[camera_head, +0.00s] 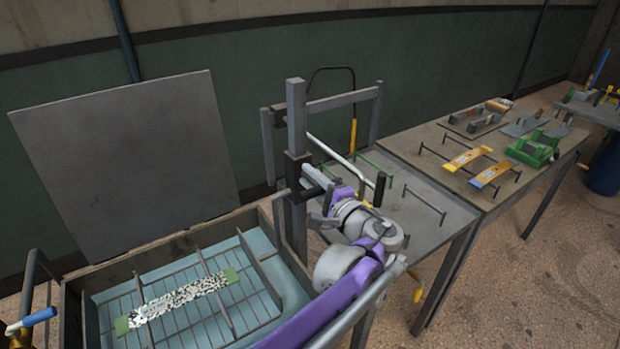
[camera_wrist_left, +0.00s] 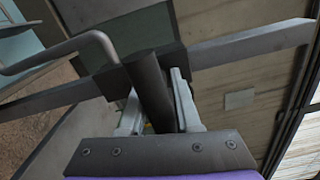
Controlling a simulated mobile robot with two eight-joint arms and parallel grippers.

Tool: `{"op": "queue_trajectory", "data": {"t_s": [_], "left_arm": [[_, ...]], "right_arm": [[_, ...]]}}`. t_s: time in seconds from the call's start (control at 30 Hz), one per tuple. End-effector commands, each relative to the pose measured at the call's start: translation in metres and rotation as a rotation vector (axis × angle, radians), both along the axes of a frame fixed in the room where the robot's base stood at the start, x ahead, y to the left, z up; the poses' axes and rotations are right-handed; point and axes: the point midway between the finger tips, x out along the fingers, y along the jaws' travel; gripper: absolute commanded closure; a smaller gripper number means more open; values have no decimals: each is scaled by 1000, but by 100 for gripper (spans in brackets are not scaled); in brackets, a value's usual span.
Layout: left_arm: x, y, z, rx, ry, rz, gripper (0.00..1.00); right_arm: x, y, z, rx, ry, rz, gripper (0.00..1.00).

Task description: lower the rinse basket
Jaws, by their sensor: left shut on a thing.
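The rinse basket (camera_head: 215,306) is a grey wire rack inside the open tank (camera_head: 66,312) at lower left in the head view. A speckled strip with green ends (camera_head: 180,300) lies across it. I cannot tell how deep the basket sits in the pale blue bath. A grey post (camera_head: 296,120) at the tank's right side carries a dark sliding block (camera_head: 297,168) with a dark handle (camera_head: 316,176). My left gripper (camera_wrist_left: 158,100) is shut on this handle (camera_wrist_left: 150,82), one finger on each side. My arm hides part of the tank's right side. My right gripper is not seen.
A grey lid (camera_head: 130,165) stands raised behind the tank. A table (camera_head: 425,232) with green-ended racks and a pale rod adjoins on the right. Floor is clear at lower right.

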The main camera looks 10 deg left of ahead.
Motion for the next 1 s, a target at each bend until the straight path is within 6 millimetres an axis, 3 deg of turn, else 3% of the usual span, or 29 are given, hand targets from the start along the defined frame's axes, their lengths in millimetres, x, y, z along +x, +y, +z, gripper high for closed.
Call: {"op": "queue_trajectory", "data": {"t_s": [0.8, 1.0], "left_arm": [[0, 0, 0, 2, 2, 0, 100], [0, 0, -15, 1, 4, 0, 100]], "right_arm": [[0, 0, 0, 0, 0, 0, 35], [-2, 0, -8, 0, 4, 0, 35]]}}
